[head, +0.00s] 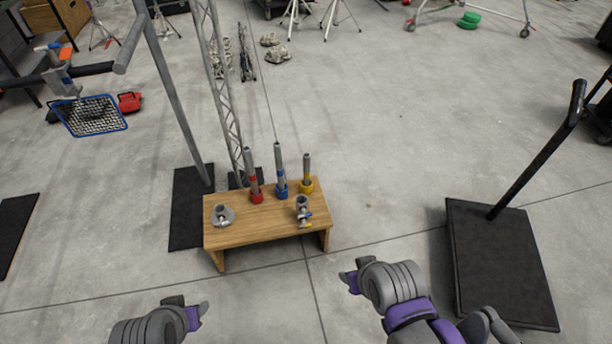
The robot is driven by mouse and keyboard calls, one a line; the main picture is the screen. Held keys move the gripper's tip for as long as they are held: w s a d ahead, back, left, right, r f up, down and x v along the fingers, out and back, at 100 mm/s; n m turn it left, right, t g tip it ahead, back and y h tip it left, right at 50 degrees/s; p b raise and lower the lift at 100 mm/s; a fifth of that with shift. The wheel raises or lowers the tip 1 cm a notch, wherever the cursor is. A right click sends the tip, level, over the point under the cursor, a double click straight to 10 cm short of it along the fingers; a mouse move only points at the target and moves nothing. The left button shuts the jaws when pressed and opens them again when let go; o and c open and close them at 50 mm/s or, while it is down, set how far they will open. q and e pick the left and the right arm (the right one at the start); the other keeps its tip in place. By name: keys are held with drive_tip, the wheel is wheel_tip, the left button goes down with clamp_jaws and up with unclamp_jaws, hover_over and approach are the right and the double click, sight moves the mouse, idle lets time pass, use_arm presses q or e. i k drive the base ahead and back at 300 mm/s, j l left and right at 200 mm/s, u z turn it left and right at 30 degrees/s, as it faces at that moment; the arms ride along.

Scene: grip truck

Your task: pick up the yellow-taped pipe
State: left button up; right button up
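The yellow-taped pipe (307,170) is a short grey pipe standing upright in a yellow collar, at the right of a row of three on a small wooden table. A blue-taped pipe (279,165) stands just left of it in a blue collar, and a red-taped pipe (252,172) further left in a red collar. My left gripper (192,308) is at the bottom left, in front of the table and apart from it. My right gripper (352,275) is right of the table's front right corner, apart from the pipes. Whether their fingers are parted is unclear.
The wooden table (240,232) also holds a round metal flange (223,215) and a clamp-like fitting (302,210) near its front. A truss (220,90) and a grey pole rise behind its left side. A black base with a post (495,262) stands right. The floor between is clear.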

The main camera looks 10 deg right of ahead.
sight(306, 157)
drive_tip(key=u, duration=0.4)
drive_tip(key=l+u, duration=1)
drive_tip(key=l, duration=0.4)
drive_tip(key=k+l+u, duration=0.15)
drive_tip(key=l, duration=0.6)
drive_tip(key=k+l+u, duration=0.1)
drive_tip(key=l, duration=0.3)
